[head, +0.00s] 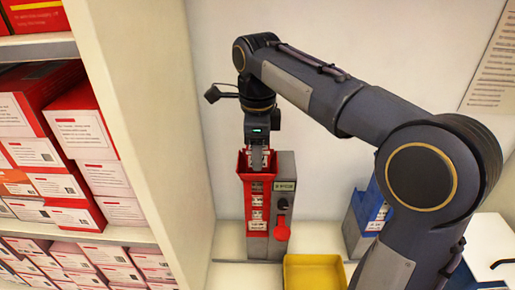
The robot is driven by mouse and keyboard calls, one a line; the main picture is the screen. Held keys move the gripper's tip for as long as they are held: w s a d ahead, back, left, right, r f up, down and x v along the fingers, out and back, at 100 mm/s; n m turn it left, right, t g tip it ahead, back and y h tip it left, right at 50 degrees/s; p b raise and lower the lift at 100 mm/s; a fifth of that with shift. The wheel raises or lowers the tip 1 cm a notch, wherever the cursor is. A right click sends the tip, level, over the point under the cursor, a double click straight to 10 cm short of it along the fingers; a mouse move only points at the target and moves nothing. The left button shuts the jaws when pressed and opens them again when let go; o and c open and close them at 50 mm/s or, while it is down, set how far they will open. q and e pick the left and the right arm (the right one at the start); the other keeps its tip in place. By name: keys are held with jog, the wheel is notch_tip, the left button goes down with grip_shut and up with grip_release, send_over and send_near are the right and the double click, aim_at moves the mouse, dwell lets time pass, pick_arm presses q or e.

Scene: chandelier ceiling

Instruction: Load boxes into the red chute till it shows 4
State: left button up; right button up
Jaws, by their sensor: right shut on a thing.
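The red chute (257,213) stands upright on a pale surface against the wall, with a grey panel on its right side. Through the chute's front slot, boxes with white labels show stacked inside. My right gripper (257,155) points down at the chute's open top and is shut on a box (258,160), mostly hidden by the fingers and the chute's rim. My left gripper is not in view.
A shelf at the left holds several red-and-white boxes (82,125), with more on a lower level (75,262). A yellow bin (314,272) stands in front of the chute. A blue chute (369,213) is at the right, partly behind my right arm.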

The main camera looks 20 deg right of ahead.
jog(key=shift+f+b, duration=0.4)
jog(key=shift+f, duration=0.3)
jog(key=o, duration=0.9)
jog(key=shift+r, duration=0.1)
jog(key=shift+o, duration=0.8)
notch_tip(320, 180, up, 8)
jog(key=p, duration=0.8)
